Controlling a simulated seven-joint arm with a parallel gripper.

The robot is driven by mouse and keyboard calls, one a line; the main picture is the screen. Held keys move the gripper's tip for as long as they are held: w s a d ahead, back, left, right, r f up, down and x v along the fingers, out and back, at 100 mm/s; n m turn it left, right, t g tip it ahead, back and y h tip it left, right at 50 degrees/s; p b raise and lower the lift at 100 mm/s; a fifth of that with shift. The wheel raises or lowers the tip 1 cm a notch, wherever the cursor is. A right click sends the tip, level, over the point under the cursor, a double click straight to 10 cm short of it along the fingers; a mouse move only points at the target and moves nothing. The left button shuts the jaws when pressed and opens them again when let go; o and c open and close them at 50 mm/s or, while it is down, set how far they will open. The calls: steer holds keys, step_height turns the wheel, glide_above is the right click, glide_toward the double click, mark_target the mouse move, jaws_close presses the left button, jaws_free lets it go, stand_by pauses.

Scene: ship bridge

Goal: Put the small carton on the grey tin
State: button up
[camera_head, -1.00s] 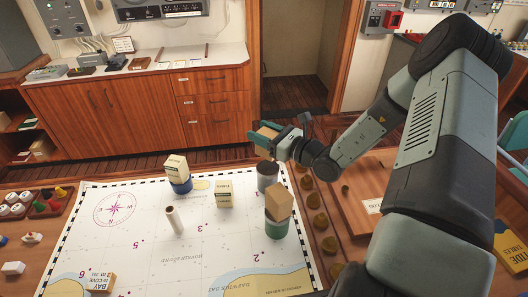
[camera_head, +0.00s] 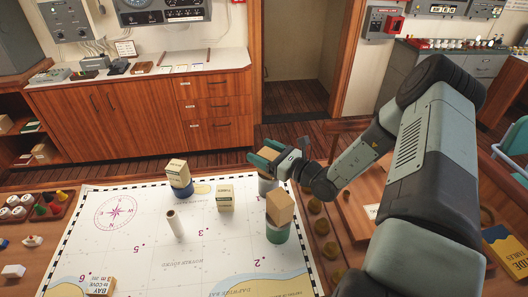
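My gripper (camera_head: 266,157) is shut on a small tan carton (camera_head: 270,153), with teal fingers on either side that hide much of it. The carton is directly over the grey tin (camera_head: 266,186), which stands near the chart's right edge. The tin's top is partly covered by the fingers, and I cannot tell whether the carton touches it.
A green tin (camera_head: 277,234) with a tan box (camera_head: 280,208) on top stands just in front.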

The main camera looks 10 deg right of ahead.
steer(key=shift+r, duration=0.15)
steer(key=v, duration=1.2)
